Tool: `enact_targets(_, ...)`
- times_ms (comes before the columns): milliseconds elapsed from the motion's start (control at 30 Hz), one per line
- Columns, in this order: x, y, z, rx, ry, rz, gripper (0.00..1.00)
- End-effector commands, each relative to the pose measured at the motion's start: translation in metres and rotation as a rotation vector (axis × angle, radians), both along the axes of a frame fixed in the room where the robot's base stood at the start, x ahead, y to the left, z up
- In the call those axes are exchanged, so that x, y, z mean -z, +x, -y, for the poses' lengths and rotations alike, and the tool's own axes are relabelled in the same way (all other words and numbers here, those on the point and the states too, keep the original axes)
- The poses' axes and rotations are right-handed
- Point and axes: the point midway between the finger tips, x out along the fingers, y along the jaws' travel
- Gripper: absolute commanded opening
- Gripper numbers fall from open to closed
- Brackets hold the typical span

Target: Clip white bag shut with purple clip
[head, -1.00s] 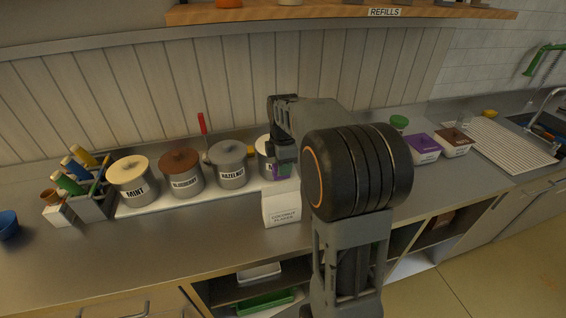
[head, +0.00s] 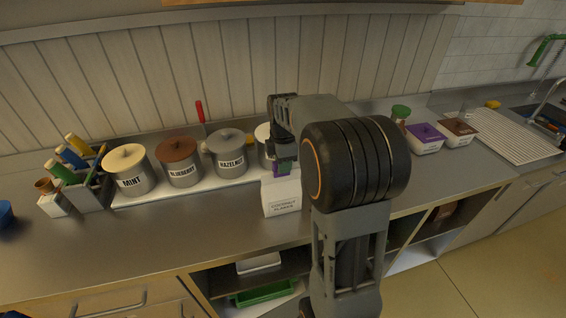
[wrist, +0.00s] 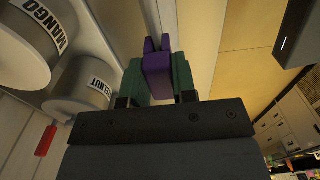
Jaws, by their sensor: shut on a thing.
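The white bag (head: 283,196), labelled COCONUT FLAKES, stands upright on the steel counter in front of the canisters. My gripper (head: 284,160) is shut on the purple clip (head: 282,169), right at the top of the bag in the head view. In the wrist view, the green fingers of my gripper (wrist: 158,80) hold the purple clip (wrist: 158,72) between them, its two prongs pointing away from me. The clip overlaps the bag's top edge in the head view; I cannot tell whether the bag's top lies between the prongs.
Canisters labelled mint (head: 129,170), blueberry (head: 180,163) and hazelnut (head: 227,156) stand behind and left of the bag. Purple-lidded (head: 425,139) and brown-lidded (head: 458,131) tubs stand at the right. The counter left of the bag is clear (head: 190,222).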

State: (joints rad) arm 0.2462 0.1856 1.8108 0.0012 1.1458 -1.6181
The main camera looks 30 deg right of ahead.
Motion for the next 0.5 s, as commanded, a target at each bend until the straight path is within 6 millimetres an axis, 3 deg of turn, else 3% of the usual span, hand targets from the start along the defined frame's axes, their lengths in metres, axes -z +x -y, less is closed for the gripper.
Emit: enact_targets(500,0.0078,0.0,0.0,0.0,0.0,0.0,0.04)
